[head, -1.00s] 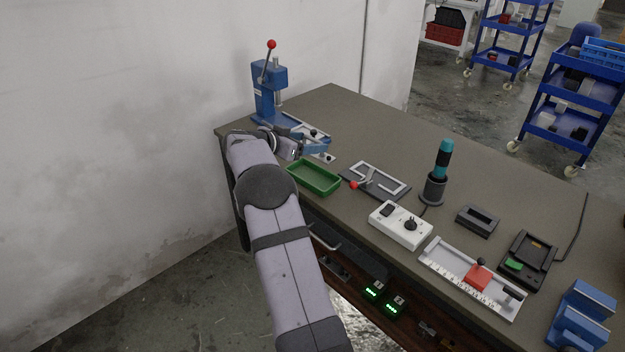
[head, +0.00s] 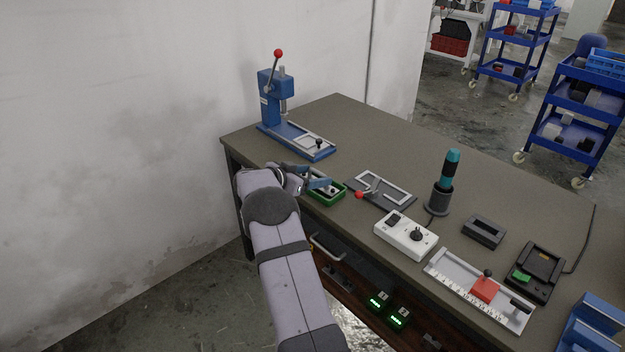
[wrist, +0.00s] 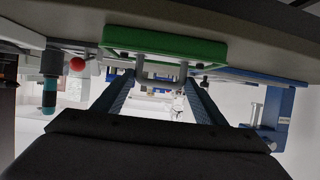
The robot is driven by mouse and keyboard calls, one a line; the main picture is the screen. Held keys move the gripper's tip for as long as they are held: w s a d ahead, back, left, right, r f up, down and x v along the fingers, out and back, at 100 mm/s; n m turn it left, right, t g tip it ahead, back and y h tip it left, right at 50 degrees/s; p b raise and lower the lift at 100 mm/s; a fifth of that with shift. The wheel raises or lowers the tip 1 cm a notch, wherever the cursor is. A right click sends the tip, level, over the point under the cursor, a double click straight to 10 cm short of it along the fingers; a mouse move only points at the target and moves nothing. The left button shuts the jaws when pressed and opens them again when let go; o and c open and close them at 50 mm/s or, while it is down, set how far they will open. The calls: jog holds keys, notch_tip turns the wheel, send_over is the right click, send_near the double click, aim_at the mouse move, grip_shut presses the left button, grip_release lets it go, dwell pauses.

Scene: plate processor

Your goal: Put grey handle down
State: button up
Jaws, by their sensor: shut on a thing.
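The grey handle (wrist: 160,82) shows in the wrist view as a U-shaped bar between the two blue fingers of my gripper (wrist: 160,88). My gripper is shut on it. The green tray (wrist: 165,45) is right beside the handle in that view. In the head view my gripper (head: 312,183) is at the green tray (head: 340,198), over its left part. A small pale piece with dark knobs shows inside the tray rim by the fingers. My gripper hides part of the tray, and I cannot tell whether the handle touches the tray floor.
The blue press (head: 270,95) with a red-knobbed lever stands behind the tray. A grey frame fixture (head: 385,190) with a red-tipped lever lies to the right. A white control box (head: 405,235) and a teal-handled tool (head: 449,170) are further right. The back tabletop is clear.

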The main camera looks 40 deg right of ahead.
jog(key=shift+f, duration=0.6)
jog(key=shift+f, duration=0.1)
jog(key=o, duration=1.2)
jog(key=shift+o, duration=0.2)
jog(key=v, duration=1.2)
